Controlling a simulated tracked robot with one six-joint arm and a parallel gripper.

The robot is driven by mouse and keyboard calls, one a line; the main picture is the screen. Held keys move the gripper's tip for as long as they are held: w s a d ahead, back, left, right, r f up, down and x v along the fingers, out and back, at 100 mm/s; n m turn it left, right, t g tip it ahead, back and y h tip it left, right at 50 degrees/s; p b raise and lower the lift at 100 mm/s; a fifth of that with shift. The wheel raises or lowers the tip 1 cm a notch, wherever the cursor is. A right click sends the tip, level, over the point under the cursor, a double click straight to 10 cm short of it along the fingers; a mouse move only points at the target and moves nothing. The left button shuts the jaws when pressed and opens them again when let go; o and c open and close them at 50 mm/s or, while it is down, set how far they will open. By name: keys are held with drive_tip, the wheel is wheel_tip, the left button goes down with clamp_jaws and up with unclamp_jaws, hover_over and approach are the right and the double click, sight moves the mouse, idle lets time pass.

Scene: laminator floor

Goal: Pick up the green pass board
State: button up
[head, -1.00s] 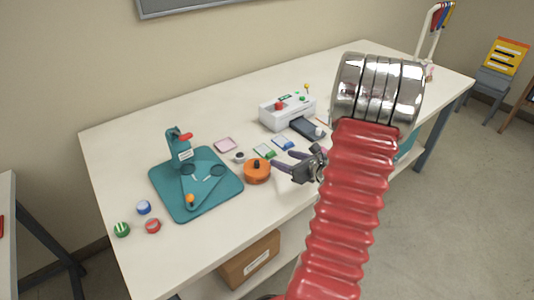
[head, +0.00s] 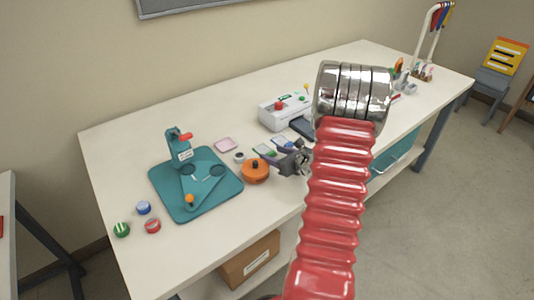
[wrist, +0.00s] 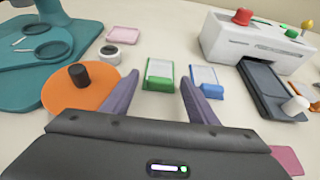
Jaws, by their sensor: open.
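The green pass board (wrist: 160,75) is a small card with a green edge lying flat on the white table; in the head view it is partly hidden by my gripper (head: 274,147). In the wrist view my gripper (wrist: 155,92) is open, with its two purple fingers on either side of the green board's near end. Nothing is between the fingertips except the view of the board. A similar blue-edged board (wrist: 205,80) lies just right of it, close to the right finger.
An orange round pot with a dark knob (wrist: 80,90) stands close to the left finger. A small white round item (wrist: 111,52) lies behind it. The teal press (head: 225,190) is further left. The white laminator (wrist: 255,42) with a dark tray (wrist: 268,90) stands at the right.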

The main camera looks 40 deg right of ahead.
drive_tip(key=shift+w+f, duration=0.15)
drive_tip(key=shift+w, duration=0.2)
idle(0.3)
drive_tip(key=c, duration=1.1)
